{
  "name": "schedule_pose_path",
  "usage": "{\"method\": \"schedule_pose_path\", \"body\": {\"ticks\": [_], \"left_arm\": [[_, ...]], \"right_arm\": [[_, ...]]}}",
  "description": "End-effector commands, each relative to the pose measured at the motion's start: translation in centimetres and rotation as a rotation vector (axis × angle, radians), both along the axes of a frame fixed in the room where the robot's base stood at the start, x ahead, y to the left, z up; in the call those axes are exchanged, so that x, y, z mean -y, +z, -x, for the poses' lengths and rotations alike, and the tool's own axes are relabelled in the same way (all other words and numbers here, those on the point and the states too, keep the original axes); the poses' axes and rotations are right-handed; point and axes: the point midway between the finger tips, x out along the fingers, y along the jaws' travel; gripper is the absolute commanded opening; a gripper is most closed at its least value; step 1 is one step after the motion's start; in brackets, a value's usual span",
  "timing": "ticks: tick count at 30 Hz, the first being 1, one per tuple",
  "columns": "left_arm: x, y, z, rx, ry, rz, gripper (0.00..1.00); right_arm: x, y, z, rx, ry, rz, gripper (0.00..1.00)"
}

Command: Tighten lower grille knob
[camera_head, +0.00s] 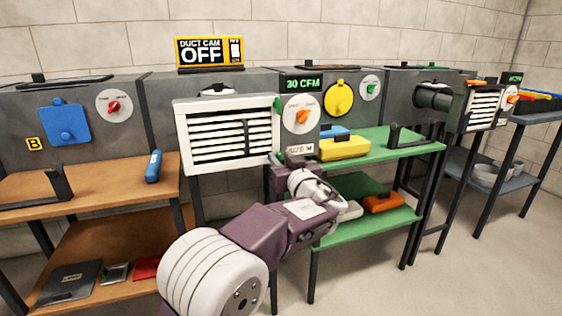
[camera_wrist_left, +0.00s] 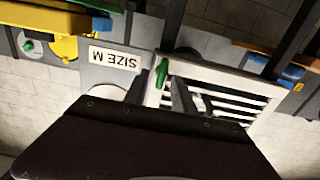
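The white slatted grille (camera_head: 226,140) hangs on the front of the middle grey duct; it also shows upside down in the wrist view (camera_wrist_left: 225,88). A green knob (camera_head: 278,103) sits at its upper right corner. The lower green knob (camera_wrist_left: 161,73) shows at the grille's corner in the wrist view; in the head view my arm hides it. My left gripper (camera_head: 287,160) is at the grille's lower right corner, mostly hidden by my wrist. In the wrist view its dark fingers (camera_wrist_left: 165,88) appear apart, one each side of the lower knob. Contact cannot be told. My right gripper is out of view.
A SIZE M label (camera_wrist_left: 114,58) is beside the lower knob. An orange-knobbed dial (camera_head: 302,116) is right of the grille. A green shelf (camera_head: 400,148) with a yellow box (camera_head: 343,147) stands close right. A wooden bench (camera_head: 100,185) with a blue tool (camera_head: 153,166) is at left.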

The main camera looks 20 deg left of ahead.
Motion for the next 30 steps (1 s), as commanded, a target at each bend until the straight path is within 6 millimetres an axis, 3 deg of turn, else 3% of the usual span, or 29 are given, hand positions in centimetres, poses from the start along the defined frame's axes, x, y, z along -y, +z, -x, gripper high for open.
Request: {"method": "schedule_pose_path", "body": {"ticks": [7,10,11,22,30], "left_arm": [[-0.1,0.0,-0.1,0.000,0.000,0.000,0.32],[-0.1,0.0,-0.1,0.000,0.000,0.000,0.04],[-0.1,0.0,-0.1,0.000,0.000,0.000,0.00],[0.0,-0.1,-0.1,-0.022,0.000,-0.035,0.00],[0.2,-0.3,-0.2,-0.121,0.000,-0.180,0.00]], "right_arm": [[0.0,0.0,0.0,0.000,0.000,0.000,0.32],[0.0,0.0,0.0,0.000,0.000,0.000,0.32],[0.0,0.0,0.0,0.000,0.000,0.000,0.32],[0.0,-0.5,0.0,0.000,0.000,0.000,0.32],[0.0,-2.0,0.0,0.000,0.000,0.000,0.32]]}}
